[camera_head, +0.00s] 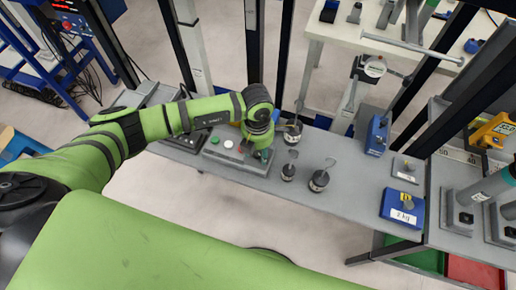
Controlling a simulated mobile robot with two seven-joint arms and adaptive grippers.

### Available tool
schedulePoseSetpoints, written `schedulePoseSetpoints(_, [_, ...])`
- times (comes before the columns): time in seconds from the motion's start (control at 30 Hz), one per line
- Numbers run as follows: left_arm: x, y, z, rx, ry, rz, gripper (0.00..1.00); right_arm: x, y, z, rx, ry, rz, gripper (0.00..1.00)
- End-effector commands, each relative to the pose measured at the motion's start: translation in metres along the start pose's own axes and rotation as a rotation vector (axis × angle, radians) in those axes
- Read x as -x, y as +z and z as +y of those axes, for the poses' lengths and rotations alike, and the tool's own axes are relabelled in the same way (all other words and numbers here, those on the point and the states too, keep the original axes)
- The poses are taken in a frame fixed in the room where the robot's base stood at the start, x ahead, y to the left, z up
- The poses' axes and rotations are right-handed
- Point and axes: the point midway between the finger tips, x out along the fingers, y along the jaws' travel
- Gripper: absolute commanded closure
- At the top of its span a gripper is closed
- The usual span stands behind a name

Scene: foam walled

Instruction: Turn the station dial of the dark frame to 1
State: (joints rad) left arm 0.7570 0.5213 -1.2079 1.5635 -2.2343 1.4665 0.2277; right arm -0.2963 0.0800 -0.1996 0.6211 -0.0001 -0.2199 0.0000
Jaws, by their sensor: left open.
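A flat grey control panel (222,156) lies on the grey bench, with a green button (215,140), a pale button (228,144) and a red button (240,150) in a row. My left gripper (262,152) is open and points down over the right end of this panel. My arm and wrist hide the back of the panel. I cannot make out the dial or its setting, and whether the gripper touches anything is unclear. Dark upright posts (286,50) of a frame rise behind the bench. My right gripper is not in view.
Metal weights with hooks (319,181) stand right of the gripper. A blue box marked 2 kg (403,207) and a blue block (377,136) sit further right. Red and green bins (474,272) are below the bench. A white table (400,40) stands behind.

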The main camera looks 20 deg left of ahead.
Motion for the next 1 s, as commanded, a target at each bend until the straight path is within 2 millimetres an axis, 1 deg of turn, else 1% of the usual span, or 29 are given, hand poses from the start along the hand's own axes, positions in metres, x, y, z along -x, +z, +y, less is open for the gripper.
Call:
schedulePoseSetpoints(0.03, [0.0, 0.0, 0.0, 0.0, 0.0, 0.0, 0.6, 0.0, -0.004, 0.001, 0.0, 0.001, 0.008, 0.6])
schedulePoseSetpoints(0.07, [0.0, 0.0, 0.0, 0.0, 0.0, 0.0, 0.72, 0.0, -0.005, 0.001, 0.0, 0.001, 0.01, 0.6])
schedulePoseSetpoints(0.1, [0.0, 0.0, 0.0, 0.0, 0.0, 0.0, 0.88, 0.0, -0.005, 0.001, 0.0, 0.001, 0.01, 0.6])
schedulePoseSetpoints(0.13, [0.0, 0.0, 0.0, 0.0, 0.0, 0.0, 1.0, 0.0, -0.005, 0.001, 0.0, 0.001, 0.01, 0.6])
schedulePoseSetpoints(0.57, [0.0, 0.0, 0.0, 0.032, -0.001, -0.003, 1.0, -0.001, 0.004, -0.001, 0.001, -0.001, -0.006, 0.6])
schedulePoseSetpoints(0.77, [-0.001, 0.0, 0.0, 0.133, -0.002, -0.005, 1.0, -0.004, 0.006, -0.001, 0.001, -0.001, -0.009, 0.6])
schedulePoseSetpoints(1.0, [-0.001, 0.0, -0.001, 0.336, -0.003, -0.009, 1.0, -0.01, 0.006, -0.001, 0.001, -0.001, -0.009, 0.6])
